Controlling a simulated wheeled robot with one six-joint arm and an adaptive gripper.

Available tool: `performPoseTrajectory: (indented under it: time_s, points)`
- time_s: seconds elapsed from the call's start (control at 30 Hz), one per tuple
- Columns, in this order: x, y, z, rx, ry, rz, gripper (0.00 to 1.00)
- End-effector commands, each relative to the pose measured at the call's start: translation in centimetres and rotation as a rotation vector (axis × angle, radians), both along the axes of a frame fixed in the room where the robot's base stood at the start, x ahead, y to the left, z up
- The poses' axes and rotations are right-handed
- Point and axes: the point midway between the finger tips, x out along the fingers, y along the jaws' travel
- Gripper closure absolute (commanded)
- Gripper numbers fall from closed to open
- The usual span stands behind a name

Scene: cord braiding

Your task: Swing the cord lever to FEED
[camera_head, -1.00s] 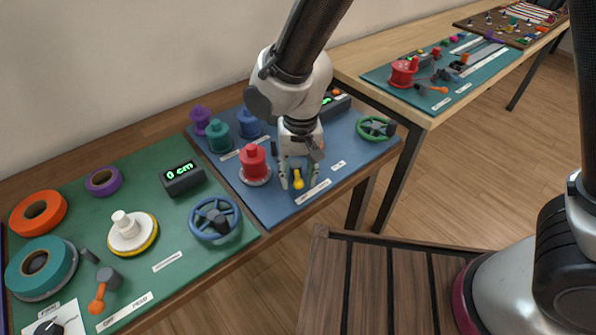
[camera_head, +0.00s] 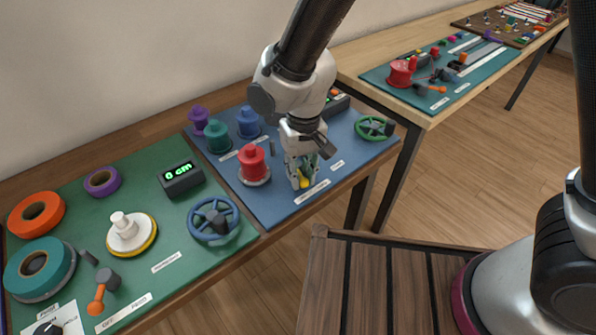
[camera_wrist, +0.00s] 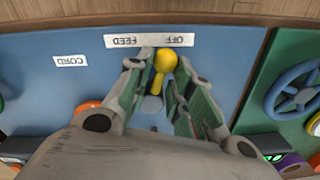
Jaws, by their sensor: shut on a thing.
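The cord lever, with a yellow knob, stands on the blue board. In the wrist view its knob (camera_wrist: 166,61) lies between my fingers, beside the OFF end of the white FEED/OFF label (camera_wrist: 122,41). My gripper (camera_head: 304,182) is over the lever near the board's front edge and is shut on it. It also shows in the wrist view (camera_wrist: 163,75), with a finger on each side of the lever. The grey pivot (camera_wrist: 152,104) shows between the fingers. In the head view my fingers hide most of the lever.
A red spool (camera_head: 252,164) stands just left of my gripper. A green handwheel (camera_head: 374,127) is to the right. Purple, teal and blue spools stand behind. A green board (camera_head: 160,215) with a blue handwheel (camera_head: 213,217) lies to the left. A CORD label (camera_wrist: 70,61) lies on the blue board.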

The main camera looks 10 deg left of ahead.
Motion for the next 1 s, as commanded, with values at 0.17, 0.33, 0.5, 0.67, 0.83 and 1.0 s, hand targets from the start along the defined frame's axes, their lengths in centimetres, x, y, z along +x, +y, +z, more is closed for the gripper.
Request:
performPoseTrajectory:
  time_s: [0.17, 0.33, 0.5, 0.67, 0.83, 1.0]
  points:
    - [0.4, -0.5, 0.0, 0.001, -0.001, 0.162, 1.00]
    - [0.9, -0.9, 0.0, 0.001, -0.001, 0.325, 1.00]
    - [1.4, -1.2, 0.0, 0.001, -0.001, 0.481, 1.00]
    - [1.8, -1.4, 0.1, 0.001, -0.001, 0.616, 1.00]
    - [2.2, -1.6, 0.1, 0.001, -0.001, 0.730, 1.00]
    - [2.5, -1.6, 0.1, 0.001, -0.001, 0.809, 1.00]
